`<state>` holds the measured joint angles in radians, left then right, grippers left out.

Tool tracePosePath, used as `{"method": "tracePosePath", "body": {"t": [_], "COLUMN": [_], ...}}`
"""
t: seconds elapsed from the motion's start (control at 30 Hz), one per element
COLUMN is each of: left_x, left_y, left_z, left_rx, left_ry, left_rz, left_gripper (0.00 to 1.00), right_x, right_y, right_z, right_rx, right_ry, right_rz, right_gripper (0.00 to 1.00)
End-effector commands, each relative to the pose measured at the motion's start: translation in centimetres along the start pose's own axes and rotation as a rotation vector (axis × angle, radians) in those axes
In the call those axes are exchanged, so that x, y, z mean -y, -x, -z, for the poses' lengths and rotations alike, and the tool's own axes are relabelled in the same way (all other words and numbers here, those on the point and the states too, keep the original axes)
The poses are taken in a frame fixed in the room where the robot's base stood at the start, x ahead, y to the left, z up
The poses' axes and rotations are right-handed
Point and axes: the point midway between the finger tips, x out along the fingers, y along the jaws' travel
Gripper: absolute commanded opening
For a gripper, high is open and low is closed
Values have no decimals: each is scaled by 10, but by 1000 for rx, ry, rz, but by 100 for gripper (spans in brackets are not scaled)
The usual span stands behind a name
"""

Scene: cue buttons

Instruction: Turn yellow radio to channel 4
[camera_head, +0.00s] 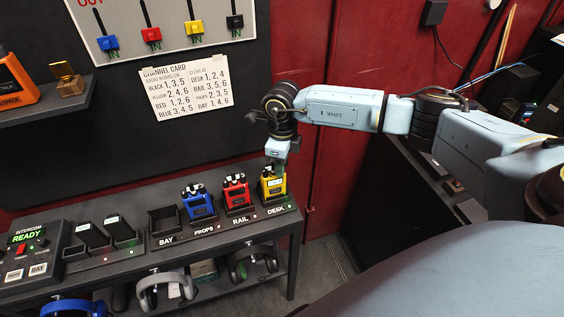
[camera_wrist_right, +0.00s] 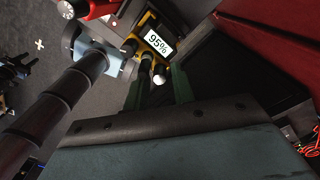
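The yellow radio (camera_head: 273,189) stands upright in the dock slot labelled DESK, at the right end of the shelf. My right gripper (camera_head: 277,166) points down just above its top, partly hiding it. In the right wrist view, the yellow radio's white display (camera_wrist_right: 158,43) reads 95%. There my right gripper's green fingers (camera_wrist_right: 160,88) stand apart, with small dark knobs with a pale tip between or just beyond them. I cannot tell whether the fingers touch a knob. The radio's channel setting is not readable. My left gripper is not in view.
The red radio (camera_head: 236,194) stands in RAIL, close beside the yellow one, and the blue radio (camera_head: 198,202) in PROPS. The BAY slot (camera_head: 164,224) is empty. A channel card (camera_head: 187,93) on the wall lists yellow 2, 4, 6 and desk 1, 2, 4. Headsets hang below the shelf.

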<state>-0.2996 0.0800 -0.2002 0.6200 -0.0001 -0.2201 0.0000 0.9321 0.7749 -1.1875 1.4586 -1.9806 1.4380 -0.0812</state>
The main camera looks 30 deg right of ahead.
Motion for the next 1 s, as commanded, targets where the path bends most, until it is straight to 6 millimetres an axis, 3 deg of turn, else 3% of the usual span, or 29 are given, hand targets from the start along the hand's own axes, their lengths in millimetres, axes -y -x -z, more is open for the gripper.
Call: {"method": "tracePosePath", "body": {"t": [0.1, 0.47, 1.0], "left_x": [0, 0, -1], "left_y": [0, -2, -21], "left_z": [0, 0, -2], "left_rx": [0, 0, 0], "left_ry": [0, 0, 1], "left_rz": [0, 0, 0], "left_gripper": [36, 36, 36], "right_x": [0, 1, 0], "right_y": [0, 9, 115], "right_z": [0, 0, 0], "right_rx": [0, 2, 3], "right_ry": [1, 1, 1], "right_rz": [1, 2, 3], "right_gripper": [36, 36, 36]}}
